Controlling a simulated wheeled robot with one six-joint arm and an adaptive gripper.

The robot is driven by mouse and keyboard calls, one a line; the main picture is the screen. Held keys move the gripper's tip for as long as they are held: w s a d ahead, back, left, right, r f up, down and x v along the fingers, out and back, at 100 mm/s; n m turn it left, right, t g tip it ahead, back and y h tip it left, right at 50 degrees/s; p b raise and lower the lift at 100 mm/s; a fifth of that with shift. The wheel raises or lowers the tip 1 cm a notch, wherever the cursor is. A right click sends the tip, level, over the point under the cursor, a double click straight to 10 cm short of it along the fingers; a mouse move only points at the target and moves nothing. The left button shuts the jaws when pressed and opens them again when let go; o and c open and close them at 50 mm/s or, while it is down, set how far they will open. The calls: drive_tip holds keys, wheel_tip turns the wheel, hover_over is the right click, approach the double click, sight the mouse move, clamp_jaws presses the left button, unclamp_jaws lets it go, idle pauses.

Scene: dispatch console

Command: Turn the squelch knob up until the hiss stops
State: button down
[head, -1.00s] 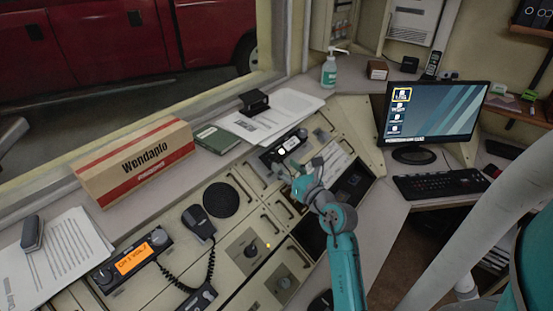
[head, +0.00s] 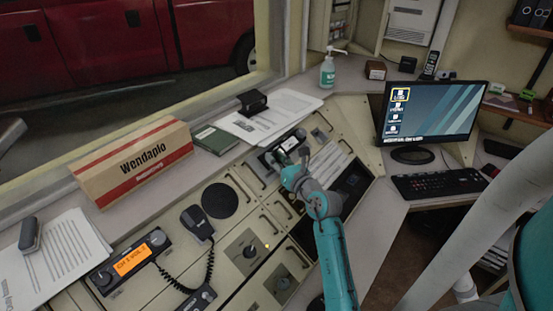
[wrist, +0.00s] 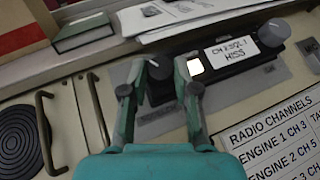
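The dark radio unit (head: 268,159) is set in the sloped console, with my gripper (head: 284,160) over it. In the wrist view its display reads roughly "CH 2 SQL HISS" (wrist: 236,50), beside a lit white square (wrist: 195,67). A dark knob (wrist: 159,88) at the unit's left end is between the two fingers of my gripper (wrist: 160,70). The fingers are apart, one on each side of it; I cannot tell whether they touch it. A second, grey-topped knob (wrist: 274,29) is at the unit's right end.
A second radio (head: 130,259) with an orange display and a handset (head: 197,223) are at lower left. A green book (head: 216,138) and papers (head: 262,122) lie behind the unit. Console handles (wrist: 45,133) and a channel list (wrist: 275,130) flank my gripper.

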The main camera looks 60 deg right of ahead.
drive_tip(key=shift+a+m+g+h, duration=0.1)
drive_tip(key=shift+m+g+h, duration=0.5)
drive_tip(key=shift+m, duration=0.4)
drive_tip(key=c, duration=0.9)
unclamp_jaws()
drive_tip(key=shift+o, duration=0.2)
drive_tip(key=v, duration=1.2)
drive_tip(key=shift+a+f, duration=0.1)
drive_tip(key=shift+f, duration=0.05)
